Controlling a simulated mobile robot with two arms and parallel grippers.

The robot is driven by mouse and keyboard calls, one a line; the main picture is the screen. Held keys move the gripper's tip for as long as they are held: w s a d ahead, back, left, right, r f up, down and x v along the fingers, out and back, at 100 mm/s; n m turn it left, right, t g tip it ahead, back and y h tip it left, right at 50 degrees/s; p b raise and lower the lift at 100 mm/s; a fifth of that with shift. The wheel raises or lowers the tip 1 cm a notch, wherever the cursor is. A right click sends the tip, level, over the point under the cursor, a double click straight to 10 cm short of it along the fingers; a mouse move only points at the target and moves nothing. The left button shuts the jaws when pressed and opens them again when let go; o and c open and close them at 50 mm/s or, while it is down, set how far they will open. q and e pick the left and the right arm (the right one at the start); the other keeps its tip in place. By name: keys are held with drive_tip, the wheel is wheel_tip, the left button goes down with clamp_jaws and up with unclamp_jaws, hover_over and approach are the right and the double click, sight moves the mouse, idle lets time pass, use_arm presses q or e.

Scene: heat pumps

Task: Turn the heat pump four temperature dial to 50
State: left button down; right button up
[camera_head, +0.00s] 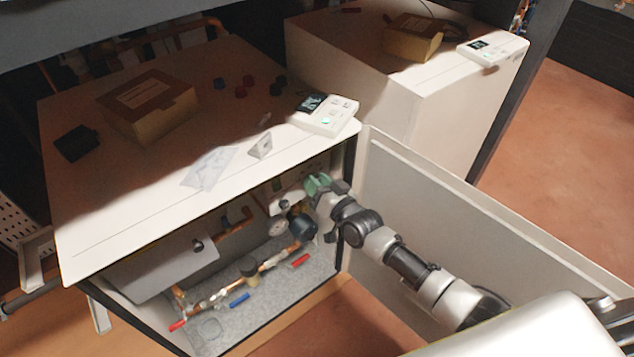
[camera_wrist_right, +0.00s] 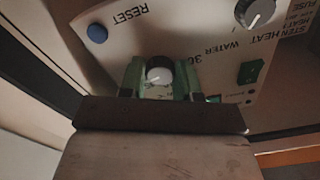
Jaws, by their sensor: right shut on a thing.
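The open heat pump cabinet (camera_head: 200,160) fills the left and middle of the head view. My right gripper (camera_head: 318,184), with green fingers, reaches through the open front to the control panel inside. In the right wrist view, the right gripper (camera_wrist_right: 160,76) is shut on a round silver dial (camera_wrist_right: 159,71) with a white pointer line. The dial's label is partly hidden; "WATER" and "30" show beside it. A second dial (camera_wrist_right: 254,12), a blue reset button (camera_wrist_right: 97,33) and a green switch (camera_wrist_right: 251,71) are on the same panel (camera_wrist_right: 190,35). My left gripper is not in view.
The open door (camera_head: 440,205) stands to the right of my arm. Pipes (camera_head: 260,268) and a red-handled valve (camera_head: 299,261) lie low inside the cabinet. A second heat pump (camera_head: 450,110) stands behind.

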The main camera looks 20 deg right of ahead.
drive_tip(key=o, duration=0.9)
drive_tip(key=shift+o, duration=0.2)
drive_tip(key=shift+s, duration=0.1)
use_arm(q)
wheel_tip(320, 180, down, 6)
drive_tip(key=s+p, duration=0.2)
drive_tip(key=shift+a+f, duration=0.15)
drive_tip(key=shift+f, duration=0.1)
use_arm(e)
drive_tip(key=v, duration=1)
drive_tip(key=shift+s, duration=0.3)
drive_tip(key=shift+d, duration=0.15)
